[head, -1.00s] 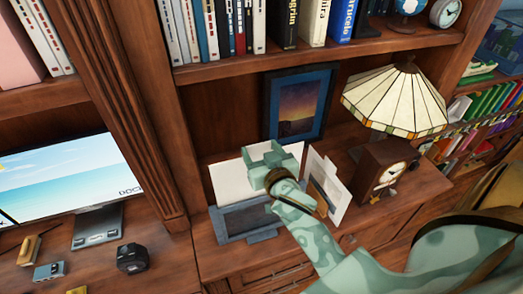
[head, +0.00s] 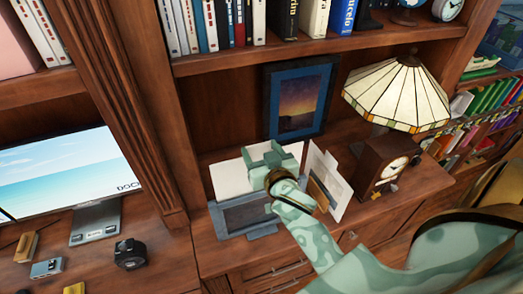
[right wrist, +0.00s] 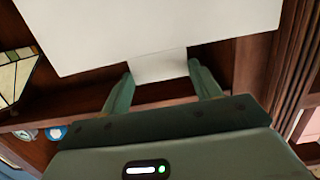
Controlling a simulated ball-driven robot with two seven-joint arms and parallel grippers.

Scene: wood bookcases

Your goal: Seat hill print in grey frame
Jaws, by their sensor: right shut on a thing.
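My right gripper (head: 272,158) is shut on a tab at the edge of a white sheet, which I take to be the hill print (head: 229,178). The sheet is upright just behind the grey frame (head: 244,216), which stands on the cabinet top. Only the sheet's blank white face shows, and my gripper and the frame hide part of it. Whether the sheet touches the frame is unclear. In the right wrist view the sheet (right wrist: 155,30) fills the upper middle, its tab between my fingers (right wrist: 163,78). My left gripper is not in view.
A second white-bordered print (head: 327,182) stands close right of my gripper. A wooden clock (head: 383,165) and a glass-shaded lamp (head: 400,95) are further right. A blue-framed picture (head: 300,100) leans against the back. A monitor (head: 65,170) is at the left.

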